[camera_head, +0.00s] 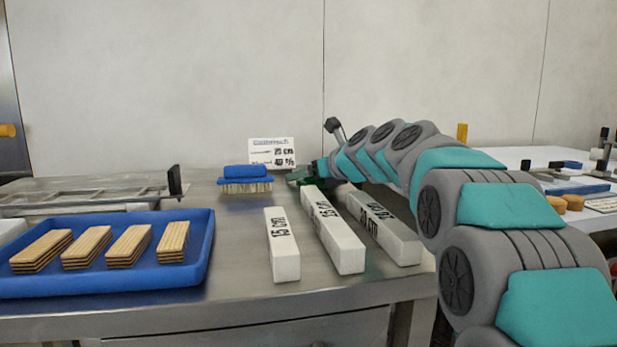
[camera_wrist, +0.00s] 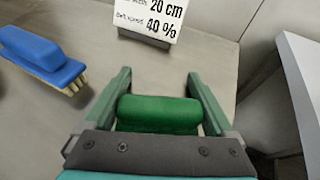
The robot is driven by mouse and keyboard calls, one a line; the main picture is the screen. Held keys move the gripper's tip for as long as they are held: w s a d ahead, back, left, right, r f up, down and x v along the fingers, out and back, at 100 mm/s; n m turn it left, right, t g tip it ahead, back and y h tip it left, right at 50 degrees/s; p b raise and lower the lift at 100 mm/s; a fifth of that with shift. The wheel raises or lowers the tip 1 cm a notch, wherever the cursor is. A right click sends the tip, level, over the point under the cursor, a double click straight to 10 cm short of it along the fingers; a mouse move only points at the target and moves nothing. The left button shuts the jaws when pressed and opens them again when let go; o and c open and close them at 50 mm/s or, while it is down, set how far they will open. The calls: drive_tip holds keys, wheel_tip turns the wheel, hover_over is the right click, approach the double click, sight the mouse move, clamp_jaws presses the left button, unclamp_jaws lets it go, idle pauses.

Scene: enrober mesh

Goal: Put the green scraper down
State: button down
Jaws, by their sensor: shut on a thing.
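The green scraper (camera_wrist: 159,113) shows in the wrist view as a rounded green block between the two fingers of my gripper (camera_wrist: 160,78). My gripper is shut on it. In the head view my gripper (camera_head: 299,178) is at the back of the steel table, just right of the blue brush and behind the white blocks. There, dark green fingers and scraper are too small to tell apart. The scraper's lower part is hidden, and I cannot tell whether it touches the tabletop.
A blue brush (camera_head: 246,179) and a sign (camera_head: 272,152) stand close by. White blocks, including one marked 15 cm (camera_head: 283,245), lie in front of the gripper. A blue tray (camera_head: 205,250) with wafers is at left. Bare steel (camera_head: 235,225) lies between tray and blocks.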

unclamp_jaws()
drive_tip(key=shift+s+d+r, duration=0.25)
drive_tip(key=shift+s+r, duration=0.05)
drive_tip(key=p+v, duration=0.1)
drive_tip(key=v, duration=0.9)
drive_tip(key=shift+s+d, duration=0.25)
drive_tip(key=shift+d, duration=0.05)
drive_tip(key=shift+s+d, duration=0.1)
drive_tip(key=shift+s, duration=0.05)
